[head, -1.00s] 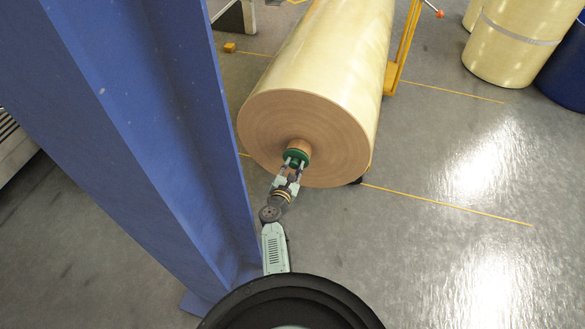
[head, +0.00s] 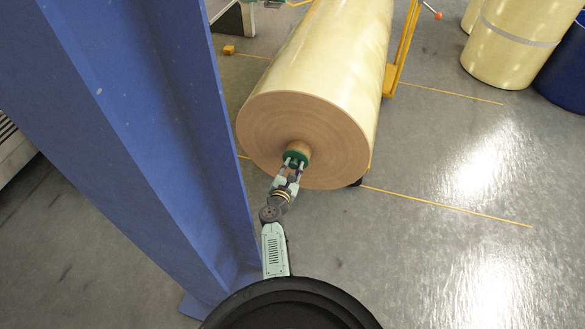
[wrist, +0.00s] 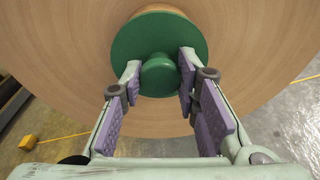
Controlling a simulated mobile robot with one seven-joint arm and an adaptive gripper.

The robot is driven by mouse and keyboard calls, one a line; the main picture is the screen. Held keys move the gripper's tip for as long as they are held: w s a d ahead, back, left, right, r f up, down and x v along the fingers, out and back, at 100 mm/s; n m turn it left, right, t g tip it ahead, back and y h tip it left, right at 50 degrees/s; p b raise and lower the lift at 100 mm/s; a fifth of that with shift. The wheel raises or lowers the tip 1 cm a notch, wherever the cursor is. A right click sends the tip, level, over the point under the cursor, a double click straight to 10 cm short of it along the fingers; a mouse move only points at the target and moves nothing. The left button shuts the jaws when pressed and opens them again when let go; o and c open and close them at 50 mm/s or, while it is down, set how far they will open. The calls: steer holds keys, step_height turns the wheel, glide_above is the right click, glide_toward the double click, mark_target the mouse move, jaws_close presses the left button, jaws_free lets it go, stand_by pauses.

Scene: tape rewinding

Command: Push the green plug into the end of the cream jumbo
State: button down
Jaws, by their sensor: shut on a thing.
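The cream jumbo (head: 335,50) is a large roll lying on its side, its round brown end face (head: 265,125) toward me. A brown core (head: 298,147) sticks out a little from the middle of that face. The green plug (head: 295,159) is at the core's end; its wide disc (wrist: 160,32) and central knob (wrist: 160,75) show in the wrist view. The disc hides the core's mouth, so I cannot tell how deep the plug sits. My gripper (head: 295,165) is shut on the knob, with a purple-padded finger on each side; it also shows in the wrist view (wrist: 160,80).
A blue steel column (head: 140,120) stands close to the left of my arm. A yellow frame (head: 401,50) is on the roll's right side. Cream rolls (head: 510,50) and a blue drum (head: 565,75) stand at the upper right. The grey floor at right is clear.

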steer(key=c, duration=1.2)
jaws_free()
steer(key=shift+o, duration=0.2)
